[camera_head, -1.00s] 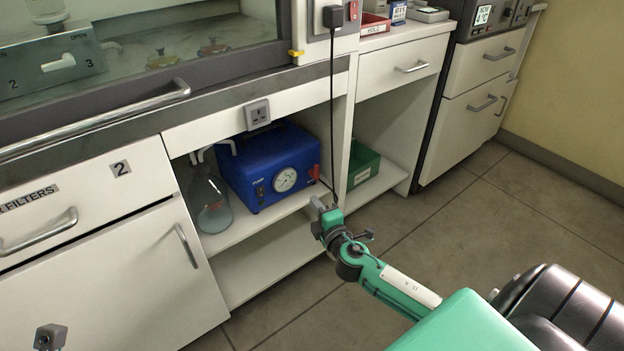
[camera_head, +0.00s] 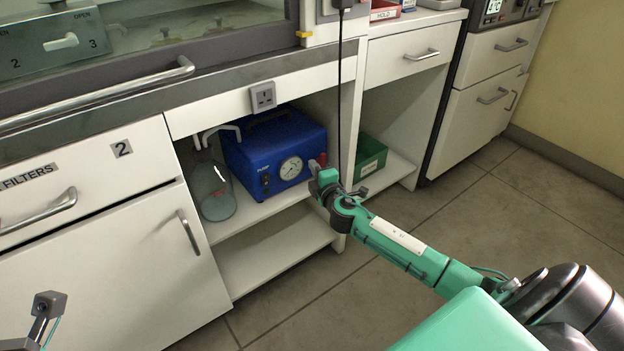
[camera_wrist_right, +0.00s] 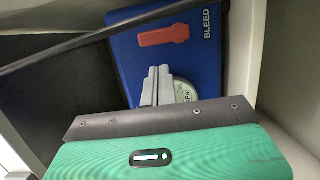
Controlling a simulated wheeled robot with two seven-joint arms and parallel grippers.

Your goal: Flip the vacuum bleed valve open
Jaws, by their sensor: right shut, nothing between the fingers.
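The blue vacuum pump (camera_head: 262,150) stands on the upper shelf of the open cabinet, with a round gauge (camera_head: 291,168) on its front. In the right wrist view the red bleed valve lever (camera_wrist_right: 163,36) lies almost level across the pump's blue face, beside the word BLEED. My right gripper (camera_head: 316,168) is at the pump's right front side and hides most of the lever in the head view. In the right wrist view its fingers (camera_wrist_right: 156,84) are shut and empty, below the lever and apart from it in the picture. My left gripper (camera_head: 47,305) shows at the lower left; its jaw state is unclear.
A glass flask (camera_head: 214,195) stands left of the pump. A green box (camera_head: 372,155) stands in the right bay. A black cable (camera_head: 340,90) hangs before the cabinet divider and crosses the right wrist view. The lower shelf (camera_head: 270,250) is empty.

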